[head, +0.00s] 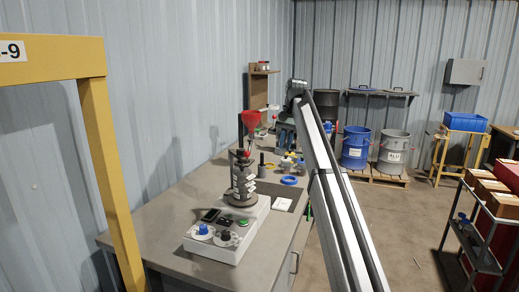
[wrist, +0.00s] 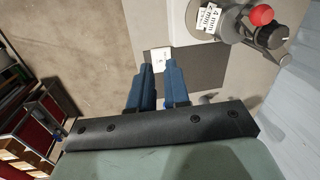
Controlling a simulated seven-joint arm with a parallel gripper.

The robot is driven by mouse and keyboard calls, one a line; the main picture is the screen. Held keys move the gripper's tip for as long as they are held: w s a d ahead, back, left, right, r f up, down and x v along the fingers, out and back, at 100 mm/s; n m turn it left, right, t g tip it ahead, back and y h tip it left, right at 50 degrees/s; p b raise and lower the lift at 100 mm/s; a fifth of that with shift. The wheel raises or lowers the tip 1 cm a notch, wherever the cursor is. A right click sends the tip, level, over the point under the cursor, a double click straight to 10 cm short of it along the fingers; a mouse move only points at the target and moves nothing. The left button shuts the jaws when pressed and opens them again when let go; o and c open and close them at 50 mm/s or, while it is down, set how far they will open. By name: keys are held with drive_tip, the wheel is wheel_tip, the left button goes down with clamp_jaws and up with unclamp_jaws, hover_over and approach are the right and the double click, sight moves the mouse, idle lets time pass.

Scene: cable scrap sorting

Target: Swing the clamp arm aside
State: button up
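The bench machine (head: 232,228) has a pale base with knobs and a dark upright column (head: 243,180) carrying white labels. In the wrist view, the machine's upper part (wrist: 213,22) shows at the top right, with "4 mm" labels, a red ball knob (wrist: 262,15) and a black knob (wrist: 271,37). I cannot clearly make out which part is the clamp arm. My gripper (wrist: 158,65) points down over the bench, to the left of the machine's top in the wrist view. Its two blue fingers are slightly apart with nothing between them.
A white card (wrist: 160,58) lies on a dark mat (head: 280,192) beside the machine. A blue ring (head: 289,181) and small containers stand farther back on the bench. A red funnel (head: 249,118) stands behind the column. A yellow frame (head: 108,170) rises at the left.

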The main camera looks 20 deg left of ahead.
drive_tip(key=shift+y, duration=0.6)
drive_tip(key=d+r, duration=0.1)
drive_tip(key=s+d+r, duration=0.1)
drive_tip(key=d+r, duration=0.1)
drive_tip(key=shift+s+r, duration=0.15)
drive_tip(key=shift+s, duration=0.15)
clamp_jaws()
drive_tip(key=a+r+n+t+y, duration=0.1)
drive_tip(key=a+r+n+y, duration=0.3)
drive_tip(key=a+n, duration=0.15)
drive_tip(key=s+x, duration=0.2)
drive_tip(key=x, duration=1)
drive_tip(key=shift+a+n, duration=0.45)
drive_tip(key=shift+s+r, duration=0.1)
drive_tip(key=shift+s, duration=0.15)
